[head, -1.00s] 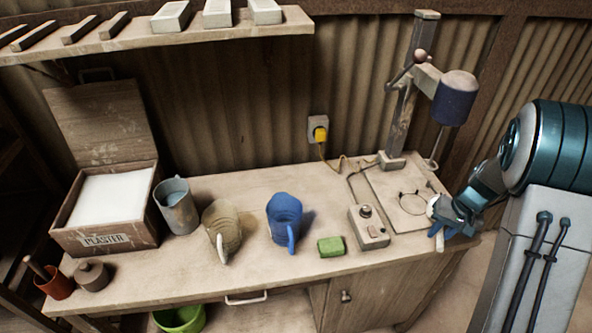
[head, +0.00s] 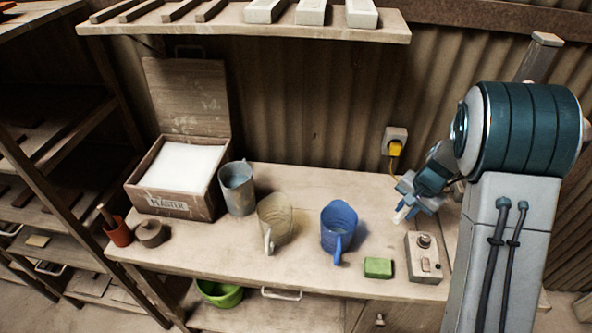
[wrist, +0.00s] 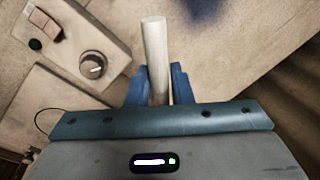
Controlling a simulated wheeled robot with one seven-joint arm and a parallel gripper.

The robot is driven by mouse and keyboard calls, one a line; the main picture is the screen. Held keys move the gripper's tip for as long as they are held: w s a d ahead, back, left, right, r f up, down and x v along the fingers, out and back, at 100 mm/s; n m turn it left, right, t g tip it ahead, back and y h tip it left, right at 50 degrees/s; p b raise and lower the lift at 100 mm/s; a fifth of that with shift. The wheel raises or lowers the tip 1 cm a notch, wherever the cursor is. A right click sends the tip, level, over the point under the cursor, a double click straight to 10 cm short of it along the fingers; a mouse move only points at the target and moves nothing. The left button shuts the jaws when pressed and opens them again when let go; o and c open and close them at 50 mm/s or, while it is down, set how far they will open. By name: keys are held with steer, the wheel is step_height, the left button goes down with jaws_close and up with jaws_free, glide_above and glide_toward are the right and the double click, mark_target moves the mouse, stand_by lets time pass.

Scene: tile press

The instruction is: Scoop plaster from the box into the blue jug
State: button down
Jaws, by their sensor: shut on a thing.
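The open wooden plaster box (head: 168,204) stands at the left of the bench, its lid up, with white plaster (head: 184,165) inside. The blue jug (head: 338,232) stands upright near the middle, handle towards the front. My gripper (head: 404,205) is above the bench, right of the blue jug and behind the control box. In the wrist view my gripper (wrist: 158,88) is shut on a pale round rod (wrist: 155,45). Whether the rod belongs to a larger tool I cannot tell. A wooden handle (head: 105,213) sticks out of an orange pot (head: 119,234); its lower end is hidden.
A grey metal mug (head: 238,190) and a beige jug (head: 274,222) stand between box and blue jug. A green block (head: 378,268) and the control box (head: 427,257) lie to the right. A shelf (head: 240,29) hangs above the bench.

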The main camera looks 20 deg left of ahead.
steer(key=s+a+r+m+h+p, duration=0.1)
steer(key=s+a+r+m+p, duration=0.3)
steer(key=a, duration=0.6)
steer(key=s+a+r+m+t+b, duration=0.1)
steer(key=a+r+m, duration=0.1)
steer(key=a+m, duration=0.6)
steer(key=s+a+r+m+h+p, duration=0.1)
steer(key=s+a+r+m+p, duration=0.15)
steer(key=a, duration=0.85)
steer(key=d+r+y+b, duration=0.1)
steer(key=y, duration=0.1)
steer(key=d+r+t+y+b, duration=0.1)
steer(key=y, duration=0.2)
steer(key=d+r+m+y+b, duration=0.1)
steer(key=y, duration=0.2)
steer(key=shift+d+r, duration=0.1)
steer(key=y+b, duration=0.1)
steer(key=b, duration=0.1)
steer(key=d+b, duration=0.1)
steer(key=b, duration=0.2)
steer(key=shift+s+d+r+t+y, duration=0.1)
steer(key=shift+d+r+t+y, duration=0.1)
steer(key=shift+r+t+y, duration=0.15)
steer(key=d+r+t+y+b, duration=0.1)
steer(key=d+r+y+b, duration=0.2)
steer(key=b, duration=1)
steer(key=shift+s+d+r+m+y, duration=0.2)
steer(key=shift+d+m+y, duration=0.25)
steer(key=shift+d+y, duration=0.8)
